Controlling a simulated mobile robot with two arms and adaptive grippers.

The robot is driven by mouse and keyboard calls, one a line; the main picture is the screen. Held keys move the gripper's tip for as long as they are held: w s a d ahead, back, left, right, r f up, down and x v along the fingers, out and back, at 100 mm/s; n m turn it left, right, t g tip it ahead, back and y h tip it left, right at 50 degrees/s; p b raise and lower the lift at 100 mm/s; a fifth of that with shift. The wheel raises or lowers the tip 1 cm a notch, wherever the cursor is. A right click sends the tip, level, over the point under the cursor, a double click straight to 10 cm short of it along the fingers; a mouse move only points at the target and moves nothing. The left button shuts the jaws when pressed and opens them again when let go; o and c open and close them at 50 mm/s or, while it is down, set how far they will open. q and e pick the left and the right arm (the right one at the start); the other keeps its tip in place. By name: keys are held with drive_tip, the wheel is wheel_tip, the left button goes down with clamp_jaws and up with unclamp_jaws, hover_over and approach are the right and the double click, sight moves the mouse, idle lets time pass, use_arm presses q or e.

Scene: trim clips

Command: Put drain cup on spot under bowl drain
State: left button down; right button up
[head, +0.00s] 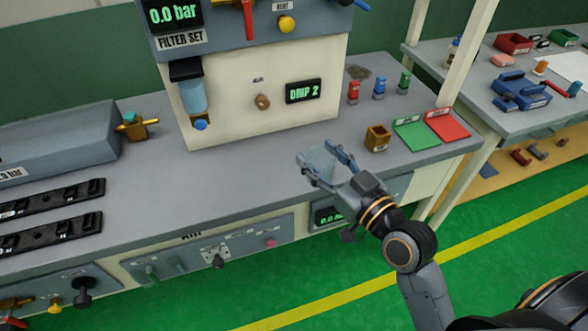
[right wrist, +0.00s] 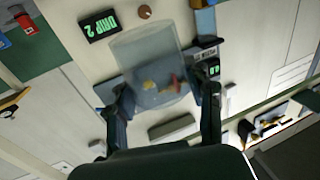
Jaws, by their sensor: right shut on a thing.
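A clear, see-through drain cup (head: 321,160) is held between the fingers of my right gripper (head: 328,168), above the grey bench front. In the right wrist view the cup (right wrist: 148,48) sits between the fingertips (right wrist: 165,95), and the background shows through it. The translucent blue filter bowl (head: 193,97) hangs on the cream panel, left of the gripper, with a blue drain knob (head: 201,125) at its bottom. The bench (head: 215,172) below the drain is bare, and I cannot make out a marked spot there. My left gripper is not in view.
A brown square box (head: 377,138) and green (head: 411,134) and red (head: 447,125) trays stand right of the gripper. Several small coloured bottles (head: 379,88) stand behind. The DRIP 2 display (head: 303,91) is on the panel. A brass fitting (head: 135,125) lies left of the filter.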

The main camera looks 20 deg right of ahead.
drive_tip(key=w+f, duration=0.3)
drive_tip(key=w, duration=0.1)
drive_tip(key=w+f, duration=0.3)
drive_tip(key=w, duration=0.1)
drive_tip(key=w+a+f, duration=0.1)
drive_tip(key=w+f, duration=0.1)
drive_tip(key=w, duration=0.3)
drive_tip(key=shift+f, duration=0.4)
drive_tip(key=f, duration=0.1)
drive_tip(key=w+f, duration=0.1)
drive_tip(key=f, duration=0.1)
drive_tip(key=shift+f+b, duration=0.15)
drive_tip(key=shift+b, duration=0.25)
drive_tip(key=shift+f, duration=0.3)
